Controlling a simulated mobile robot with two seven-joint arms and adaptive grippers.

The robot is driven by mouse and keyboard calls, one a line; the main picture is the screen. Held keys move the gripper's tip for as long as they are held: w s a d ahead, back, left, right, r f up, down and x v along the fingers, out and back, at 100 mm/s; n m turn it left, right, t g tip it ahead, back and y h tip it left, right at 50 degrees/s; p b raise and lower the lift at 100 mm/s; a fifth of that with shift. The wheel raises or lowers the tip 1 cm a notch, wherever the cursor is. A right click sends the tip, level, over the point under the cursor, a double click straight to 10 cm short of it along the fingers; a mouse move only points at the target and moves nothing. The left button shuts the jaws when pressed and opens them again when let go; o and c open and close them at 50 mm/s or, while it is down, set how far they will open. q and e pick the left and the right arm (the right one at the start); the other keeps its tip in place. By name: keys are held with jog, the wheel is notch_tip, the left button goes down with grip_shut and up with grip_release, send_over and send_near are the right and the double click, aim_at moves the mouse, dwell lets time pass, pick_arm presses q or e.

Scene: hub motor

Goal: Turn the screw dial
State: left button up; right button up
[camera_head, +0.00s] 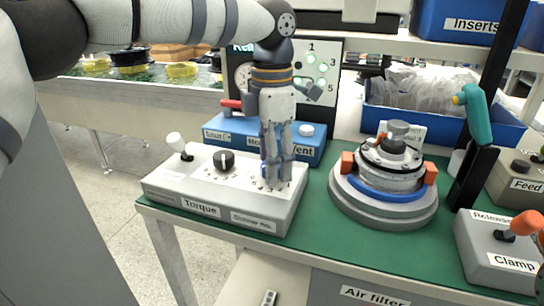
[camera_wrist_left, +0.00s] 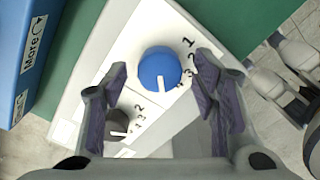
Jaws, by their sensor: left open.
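The screw dial is a round blue knob (camera_wrist_left: 160,68) with a white pointer line, on the white top of the control box (camera_head: 168,183). In the left wrist view its pointer faces down, near printed numbers 1, 2 and 3. In the head view my gripper hides this knob, above the "Screw no." label (camera_head: 253,220). My left gripper (camera_head: 277,182) points down over the right part of the box. It also shows in the left wrist view (camera_wrist_left: 163,75), open, with the blue knob between its fingers; I cannot tell whether they touch it.
A dark torque dial (camera_head: 223,160) and a white-knobbed lever (camera_head: 177,143) share the box. A blue box (camera_head: 232,128) with a white button stands behind. The hub motor fixture (camera_head: 384,209) is to the right, beyond green tabletop. A clamp box (camera_head: 485,262) stands farther right.

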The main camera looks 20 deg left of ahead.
pick_arm(q)
jog(key=c, duration=1.2)
